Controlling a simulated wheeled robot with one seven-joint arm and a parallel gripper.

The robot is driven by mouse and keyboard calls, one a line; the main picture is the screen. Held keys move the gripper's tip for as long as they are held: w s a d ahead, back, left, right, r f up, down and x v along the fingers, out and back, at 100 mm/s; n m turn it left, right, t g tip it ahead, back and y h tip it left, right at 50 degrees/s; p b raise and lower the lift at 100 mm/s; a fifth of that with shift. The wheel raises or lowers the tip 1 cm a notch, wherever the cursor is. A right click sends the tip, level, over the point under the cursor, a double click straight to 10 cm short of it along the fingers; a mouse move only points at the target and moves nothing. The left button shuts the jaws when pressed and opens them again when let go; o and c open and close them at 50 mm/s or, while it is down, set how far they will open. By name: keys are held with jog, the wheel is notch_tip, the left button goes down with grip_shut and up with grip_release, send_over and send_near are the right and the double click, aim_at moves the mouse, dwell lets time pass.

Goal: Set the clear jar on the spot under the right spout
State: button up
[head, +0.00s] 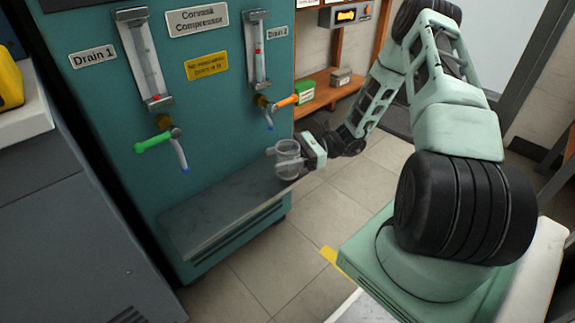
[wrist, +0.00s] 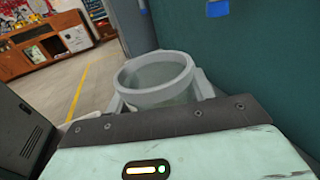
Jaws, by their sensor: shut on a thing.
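The clear jar (head: 288,160) is in my gripper (head: 290,160), at the right end of the grey ledge (head: 215,215) on the teal compressor cabinet. My gripper is shut on the jar's sides. In the wrist view the jar (wrist: 155,78) has an open round rim and sits between the two fingers. The right spout (head: 268,120), with an orange handle (head: 284,102), hangs above and a little left of the jar. I cannot tell whether the jar's base touches the ledge. The spot under the spout is not clearly visible.
The left spout (head: 182,158) with a green handle (head: 153,142) sticks out from the cabinet (head: 215,95). A grey cabinet (head: 75,240) stands to the left. A wooden shelf (head: 325,98) is behind. The ledge's left and middle are clear.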

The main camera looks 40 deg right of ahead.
jog(key=shift+w+f+b, duration=0.15)
jog(key=shift+w+b, duration=0.45)
jog(key=shift+w, duration=0.9)
jog(key=shift+w+a+f+p, duration=0.1)
jog(key=shift+w+f+p, duration=0.05)
jog(key=shift+w, duration=0.4)
jog(key=shift+w+f+p, duration=0.15)
jog(key=shift+w, duration=0.4)
jog(key=shift+f, duration=0.4)
jog(key=o, duration=1.2)
jog(key=shift+c, duration=0.2)
jog(key=p+v, duration=0.4)
jog(key=v, duration=1.3)
jog(key=shift+s+d, duration=0.15)
jog(key=shift+d, duration=0.05)
